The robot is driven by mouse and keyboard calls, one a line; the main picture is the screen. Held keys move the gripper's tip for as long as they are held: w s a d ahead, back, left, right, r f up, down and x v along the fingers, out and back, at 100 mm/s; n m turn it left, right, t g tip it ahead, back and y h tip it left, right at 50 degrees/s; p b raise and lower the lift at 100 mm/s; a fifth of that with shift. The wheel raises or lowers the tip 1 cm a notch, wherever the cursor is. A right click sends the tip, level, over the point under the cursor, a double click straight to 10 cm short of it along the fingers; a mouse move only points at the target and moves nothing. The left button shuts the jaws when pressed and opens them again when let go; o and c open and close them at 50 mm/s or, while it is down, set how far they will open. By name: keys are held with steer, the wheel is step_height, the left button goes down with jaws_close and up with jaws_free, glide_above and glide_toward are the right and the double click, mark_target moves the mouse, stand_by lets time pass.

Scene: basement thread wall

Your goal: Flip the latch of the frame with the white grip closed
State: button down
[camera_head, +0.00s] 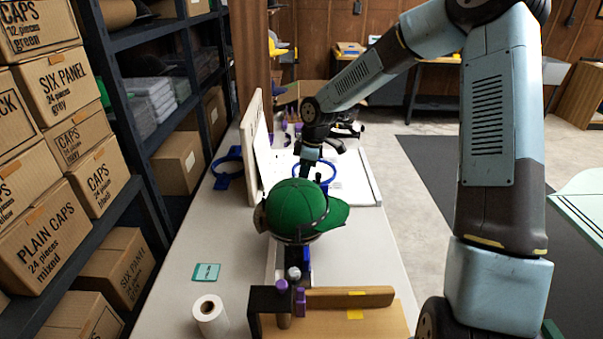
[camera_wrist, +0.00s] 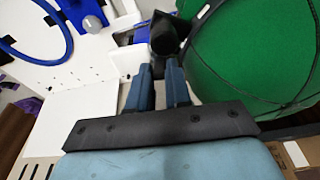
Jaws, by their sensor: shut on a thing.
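A green cap (camera_head: 292,207) is stretched on a round frame above the bench in the head view, and its side fills the right of the wrist view (camera_wrist: 255,60). My gripper (camera_wrist: 161,72) is beside the cap, its two fingers shut on a dark cylindrical grip (camera_wrist: 166,36). The grip looks black here, and its far end is hidden. In the head view my gripper (camera_head: 306,170) is just behind the cap, and the fingertips are hard to make out. A pale knob (camera_head: 293,272) shows below the cap. I cannot tell which part is the white grip.
A blue ring (camera_head: 227,168) stands on the bench (camera_head: 170,300) at left, and another blue ring (camera_head: 326,170) is behind the cap. Boxed shelves (camera_head: 130,120) line the left.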

steer(key=shift+d+f+y, duration=0.2)
steer(key=shift+d+y, duration=0.35)
steer(key=shift+y, duration=0.45)
steer(key=c, duration=1.3)
jaws_free()
steer(key=shift+s+a, duration=0.1)
steer(key=shift+a, duration=0.05)
